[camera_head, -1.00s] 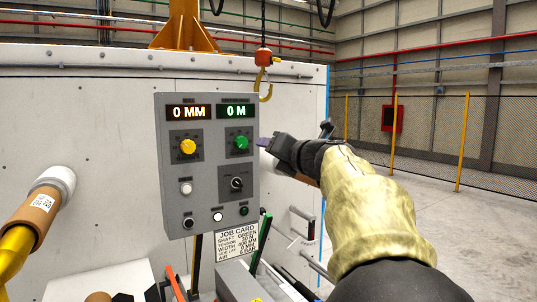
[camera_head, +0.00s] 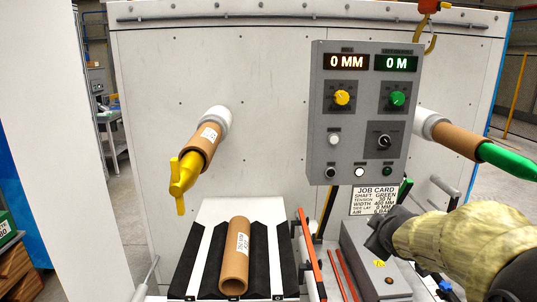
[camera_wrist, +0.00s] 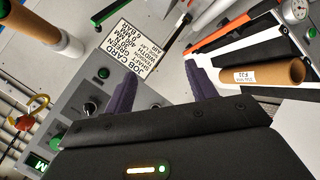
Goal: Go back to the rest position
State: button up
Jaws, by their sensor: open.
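My gripper (camera_head: 382,236) is at the lower right in the head view, in front of the grey box below the job card. In the wrist view its two dark purple fingers (camera_wrist: 163,92) stand apart with nothing between them. The job card (camera_head: 374,200) hangs under the control panel (camera_head: 364,112), whose displays read 0 MM and 0 M. The card also shows beyond the fingers in the wrist view (camera_wrist: 128,52).
A cardboard core (camera_head: 235,258) lies on a black grooved rack (camera_head: 193,262). A yellow-ended shaft (camera_head: 184,175) and a green-ended shaft (camera_head: 510,160) stick out from the white machine. A hook (camera_head: 431,42) hangs at top right. Floor shows at far left.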

jog(key=s+a+f+m+g+y, duration=0.1)
jog(key=s+a+f+m+g, duration=0.3)
jog(key=s+f, duration=0.4)
jog(key=s+a+f+m+g+y, duration=0.1)
jog(key=s+a+f+m+g, duration=0.3)
jog(key=s+a+f, duration=0.3)
jog(key=s+f, duration=0.2)
jog(key=s, duration=0.2)
jog(key=shift+a+f+m+g+y, duration=0.15)
jog(key=shift+f+m+g+y, duration=0.15)
jog(key=shift+m, duration=0.1)
jog(key=shift+w, duration=0.1)
jog(key=shift+c, duration=0.2)
jog(key=c, duration=0.3)
jog(key=shift+c, duration=0.5)
